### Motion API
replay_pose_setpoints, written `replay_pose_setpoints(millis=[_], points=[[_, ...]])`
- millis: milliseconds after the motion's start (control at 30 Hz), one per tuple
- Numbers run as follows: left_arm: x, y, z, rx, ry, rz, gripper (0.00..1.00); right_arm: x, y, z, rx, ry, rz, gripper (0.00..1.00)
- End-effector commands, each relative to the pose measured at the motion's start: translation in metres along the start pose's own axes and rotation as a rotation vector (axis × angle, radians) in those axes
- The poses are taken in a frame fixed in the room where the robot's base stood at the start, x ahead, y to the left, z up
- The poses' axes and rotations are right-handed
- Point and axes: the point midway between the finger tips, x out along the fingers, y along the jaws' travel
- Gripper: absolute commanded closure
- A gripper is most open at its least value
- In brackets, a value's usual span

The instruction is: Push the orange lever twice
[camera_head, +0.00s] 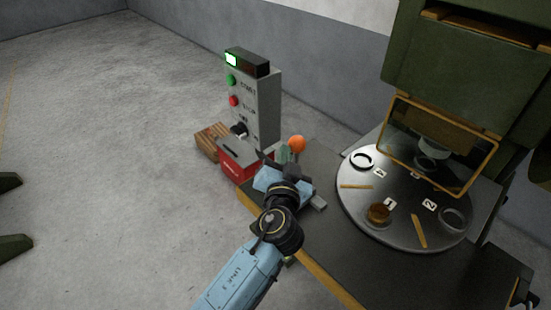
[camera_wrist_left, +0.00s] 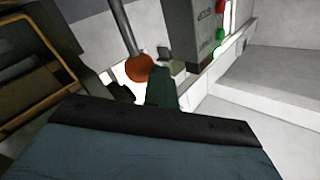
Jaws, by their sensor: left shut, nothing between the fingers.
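In the left wrist view the orange knob (camera_wrist_left: 140,68) sits on a grey rod, just beyond the gripper. My left gripper (camera_head: 275,162) is shut and empty, close beside the knob on its left. In the left wrist view its greenish fingers (camera_wrist_left: 162,90) are together, just right of the knob. I cannot tell whether they touch it. The lever's base is hidden behind my arm in the head view. My right gripper is not in view.
A grey control box (camera_head: 262,105) with green and red buttons stands behind the lever. A red toolbox (camera_head: 234,165) sits left of the gripper. The floor at left is largely clear.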

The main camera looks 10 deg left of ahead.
Motion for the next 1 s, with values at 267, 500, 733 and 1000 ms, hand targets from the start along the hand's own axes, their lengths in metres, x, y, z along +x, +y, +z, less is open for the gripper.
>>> replay_pose_setpoints(millis=[267,500,733,1000], points=[[-0.013,-0.006,0.013,0.002,-0.009,0.006,1.0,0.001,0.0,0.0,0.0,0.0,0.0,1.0],[-0.023,-0.014,0.02,0.001,-0.009,0.005,1.0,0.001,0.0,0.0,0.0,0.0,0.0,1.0],[-0.033,-0.021,0.027,0.002,-0.007,0.004,1.0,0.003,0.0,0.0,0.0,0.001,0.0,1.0],[-0.042,-0.028,0.034,0.002,-0.006,0.004,1.0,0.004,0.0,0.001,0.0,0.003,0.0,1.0]])
